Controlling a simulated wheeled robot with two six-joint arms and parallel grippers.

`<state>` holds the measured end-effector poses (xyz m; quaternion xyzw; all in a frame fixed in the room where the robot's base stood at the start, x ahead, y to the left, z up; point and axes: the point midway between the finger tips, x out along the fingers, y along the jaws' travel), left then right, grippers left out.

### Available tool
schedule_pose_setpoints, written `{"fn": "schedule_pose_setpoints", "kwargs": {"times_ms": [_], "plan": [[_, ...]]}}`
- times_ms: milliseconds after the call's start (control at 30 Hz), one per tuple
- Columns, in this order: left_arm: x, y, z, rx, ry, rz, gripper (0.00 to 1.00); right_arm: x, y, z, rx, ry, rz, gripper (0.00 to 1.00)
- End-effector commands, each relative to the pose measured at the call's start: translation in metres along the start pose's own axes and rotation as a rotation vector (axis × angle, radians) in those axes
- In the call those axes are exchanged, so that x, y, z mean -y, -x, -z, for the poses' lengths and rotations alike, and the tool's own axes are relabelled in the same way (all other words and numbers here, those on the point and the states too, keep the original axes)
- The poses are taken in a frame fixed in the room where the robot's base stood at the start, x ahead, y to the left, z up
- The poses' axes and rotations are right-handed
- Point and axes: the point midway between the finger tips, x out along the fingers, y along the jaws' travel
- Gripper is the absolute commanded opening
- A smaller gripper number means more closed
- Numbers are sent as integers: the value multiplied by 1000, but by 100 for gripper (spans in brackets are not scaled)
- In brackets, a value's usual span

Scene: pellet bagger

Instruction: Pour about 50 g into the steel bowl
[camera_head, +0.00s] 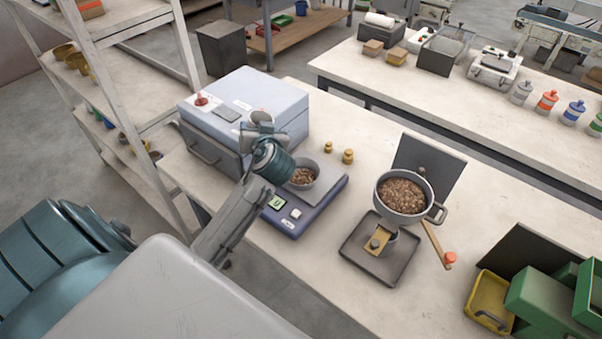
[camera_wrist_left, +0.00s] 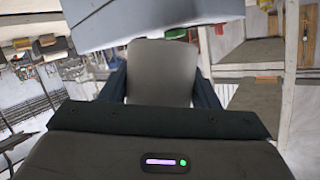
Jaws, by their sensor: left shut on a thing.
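The steel bowl (camera_head: 326,180) stands on the blue-grey scale (camera_head: 333,200) with brown pellets inside it. The scale has a small green display (camera_head: 277,202), too small to read. My left gripper (camera_head: 262,130) is above and left of the bowl, in front of the grey-blue box. In the left wrist view its two dark fingers are shut on a smooth grey vessel (camera_wrist_left: 160,72). The vessel's contents are hidden there, and its tilt is hard to tell. My left wrist covers part of the bowl's left side in the head view. My right gripper is not in view.
A grey-blue box (camera_head: 255,95) stands behind the scale. Two small brass weights (camera_head: 347,156) are beside it. To the right, a pot of pellets (camera_head: 403,212) sits over a dark tray (camera_head: 352,262). Green (camera_head: 540,295) and yellow bins (camera_head: 487,298) are at the far right.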

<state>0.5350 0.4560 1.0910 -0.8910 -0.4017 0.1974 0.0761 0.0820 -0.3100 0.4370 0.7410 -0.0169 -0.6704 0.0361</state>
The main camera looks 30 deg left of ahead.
Motion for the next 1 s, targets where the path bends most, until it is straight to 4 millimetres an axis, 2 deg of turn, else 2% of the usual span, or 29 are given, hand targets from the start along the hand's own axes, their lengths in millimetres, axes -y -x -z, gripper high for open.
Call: {"fn": "schedule_pose_setpoints", "kwargs": {"times_ms": [67,200,667,767,1000], "plan": [[-5,0,-4,-9,-31,13,31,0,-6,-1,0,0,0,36],[-17,-5,-25,-25,-95,39,31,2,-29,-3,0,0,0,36],[-51,-15,-73,-85,-299,123,31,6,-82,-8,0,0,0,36],[-49,-11,-62,-101,-344,142,31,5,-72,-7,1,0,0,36],[-50,-9,-57,-131,-453,187,31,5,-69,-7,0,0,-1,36]]}}
